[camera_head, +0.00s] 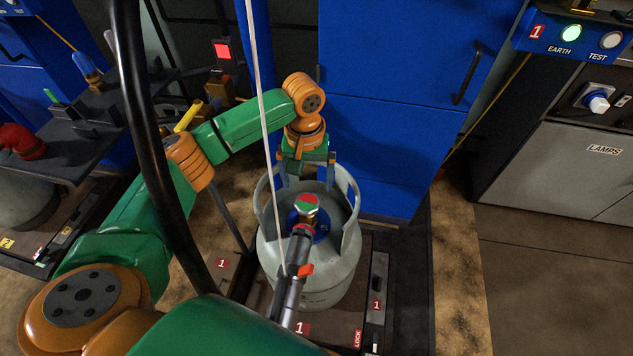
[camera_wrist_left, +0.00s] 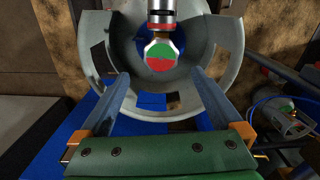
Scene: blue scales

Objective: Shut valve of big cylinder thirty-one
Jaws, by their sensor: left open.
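A big grey cylinder (camera_head: 318,285) stands upright on a scale marked 1; no number thirty-one is readable on it. Its valve has a knob with a green and red top (camera_head: 307,204), inside the open collar; the knob shows in the wrist view (camera_wrist_left: 161,56), half green and half red. A dark filling head with a red lever (camera_head: 297,253) sits against the valve's front side. My left gripper (camera_head: 305,186) is open and empty at the collar's back rim, behind the knob and apart from it. In the wrist view its fingers (camera_wrist_left: 157,76) point toward the collar, either side of the knob. My right gripper is not in view.
A blue cabinet (camera_head: 385,110) stands close behind the cylinder. A thin pale line (camera_head: 263,110) and a thick black hose (camera_head: 145,130) hang in front. A grey LAMPS cabinet (camera_head: 560,165) is at right. Another cylinder (camera_head: 25,200) stands at far left. Floor at lower right is clear.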

